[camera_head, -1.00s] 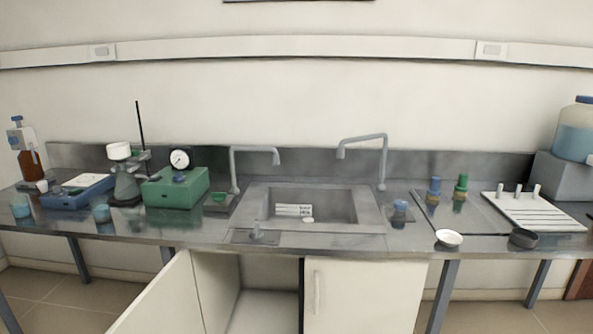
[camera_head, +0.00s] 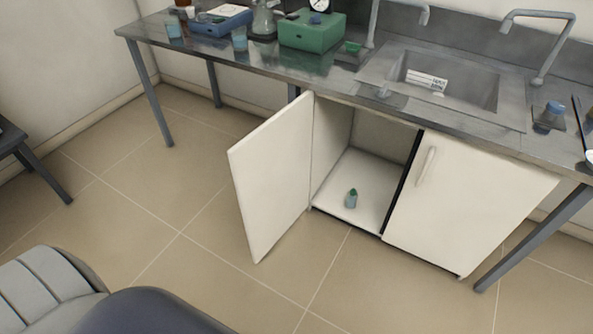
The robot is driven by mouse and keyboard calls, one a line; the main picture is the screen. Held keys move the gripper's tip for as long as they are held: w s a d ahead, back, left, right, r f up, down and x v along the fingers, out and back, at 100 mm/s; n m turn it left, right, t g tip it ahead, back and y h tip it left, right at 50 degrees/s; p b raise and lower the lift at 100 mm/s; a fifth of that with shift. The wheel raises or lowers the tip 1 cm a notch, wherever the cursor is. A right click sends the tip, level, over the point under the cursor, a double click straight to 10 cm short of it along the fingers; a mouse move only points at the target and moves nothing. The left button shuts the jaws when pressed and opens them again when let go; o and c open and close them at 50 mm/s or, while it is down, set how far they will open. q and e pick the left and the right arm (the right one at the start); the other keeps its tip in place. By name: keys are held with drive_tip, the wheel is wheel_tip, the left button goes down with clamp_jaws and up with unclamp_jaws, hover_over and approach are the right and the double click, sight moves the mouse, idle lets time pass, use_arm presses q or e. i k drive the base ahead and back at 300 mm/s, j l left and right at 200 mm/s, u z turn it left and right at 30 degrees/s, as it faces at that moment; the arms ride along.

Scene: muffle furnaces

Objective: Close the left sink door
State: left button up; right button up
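The left sink door (camera_head: 272,180) is a plain white panel under the sink. It stands wide open, swung out towards me from its hinge on the cabinet's left side. The open cabinet (camera_head: 357,165) shows its white inside, with a small bottle with a green cap (camera_head: 351,198) on its floor. The right sink door (camera_head: 462,205) is shut and has a vertical handle (camera_head: 427,164). The sink (camera_head: 450,85) is above, in the steel counter. Neither of my grippers is in view.
The steel counter (camera_head: 330,75) carries a green box with a dial (camera_head: 312,32), a blue device (camera_head: 219,18) and beakers. Counter legs (camera_head: 150,98) stand on the tiled floor. A dark stool or table (camera_head: 30,160) is at the left. The floor (camera_head: 185,215) left of the open door is clear.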

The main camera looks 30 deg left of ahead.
sight(271, 166)
drive_tip(key=j+z, duration=0.8)
drive_tip(key=j, duration=0.15)
drive_tip(key=k+j, duration=0.1)
drive_tip(key=j, duration=0.35)
drive_tip(key=j+z, duration=0.1)
drive_tip(key=j, duration=0.3)
drive_tip(key=k+j, duration=0.15)
drive_tip(key=j, duration=0.3)
drive_tip(key=k+j, duration=0.1)
drive_tip(key=j, duration=0.35)
drive_tip(key=k+j+z, duration=0.1)
drive_tip(key=j, duration=0.3)
drive_tip(key=k+j, duration=0.15)
drive_tip(key=j, duration=0.3)
drive_tip(key=k+j, duration=0.1)
drive_tip(key=j, duration=0.3)
drive_tip(key=k+j+z, duration=0.1)
drive_tip(key=j, duration=0.3)
